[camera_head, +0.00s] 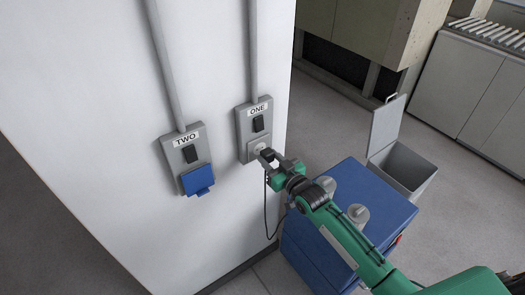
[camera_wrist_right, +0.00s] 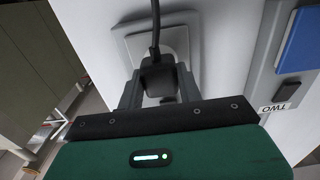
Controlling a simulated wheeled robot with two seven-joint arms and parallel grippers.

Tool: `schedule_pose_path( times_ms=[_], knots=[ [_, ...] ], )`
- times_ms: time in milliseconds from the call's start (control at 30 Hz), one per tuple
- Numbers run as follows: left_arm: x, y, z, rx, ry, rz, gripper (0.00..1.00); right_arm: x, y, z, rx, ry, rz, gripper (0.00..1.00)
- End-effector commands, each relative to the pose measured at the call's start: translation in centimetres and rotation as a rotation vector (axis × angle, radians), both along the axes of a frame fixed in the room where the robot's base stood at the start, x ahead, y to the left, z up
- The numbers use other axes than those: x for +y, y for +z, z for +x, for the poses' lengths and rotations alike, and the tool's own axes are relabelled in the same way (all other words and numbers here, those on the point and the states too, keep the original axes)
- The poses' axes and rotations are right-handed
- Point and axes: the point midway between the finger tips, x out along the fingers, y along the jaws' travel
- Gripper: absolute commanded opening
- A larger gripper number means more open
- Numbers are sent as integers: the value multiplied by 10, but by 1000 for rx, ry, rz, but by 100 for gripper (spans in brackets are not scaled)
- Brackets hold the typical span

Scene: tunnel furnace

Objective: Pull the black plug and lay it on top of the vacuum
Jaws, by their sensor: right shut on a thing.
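The black plug (camera_wrist_right: 158,76) is at the socket below the "ONE" label, with its cord rising across the right wrist view. My right gripper (camera_head: 265,156) is shut on the plug, and its fingers sit on both sides of it in the wrist view (camera_wrist_right: 158,92). The plug is close against the socket plate (camera_wrist_right: 183,38); I cannot tell how deep it sits. The black cord (camera_head: 266,205) hangs down the wall in the head view. The blue vacuum (camera_head: 345,180) stands on the floor right of the wall, partly hidden by my right arm. My left gripper is not in view.
Socket panel "TWO" (camera_head: 188,155) with a blue cover (camera_head: 198,180) is left on the white wall. A grey bin (camera_head: 405,168) with its lid up stands behind the vacuum. Grey cabinets (camera_head: 465,75) are at the upper right.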

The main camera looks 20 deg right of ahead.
Motion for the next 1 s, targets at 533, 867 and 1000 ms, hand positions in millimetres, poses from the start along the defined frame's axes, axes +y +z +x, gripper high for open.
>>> schedule_pose_path(
  times_ms=[533, 867, 1000],
  knots=[
    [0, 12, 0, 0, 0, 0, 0, -7, 1, -21, 0, 0, 1, 0],
    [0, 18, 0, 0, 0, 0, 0, -12, 1, -33, -1, 1, 0, 0],
    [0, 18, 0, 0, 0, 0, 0, -12, 1, -35, -1, 1, 0, 0]
  ],
)
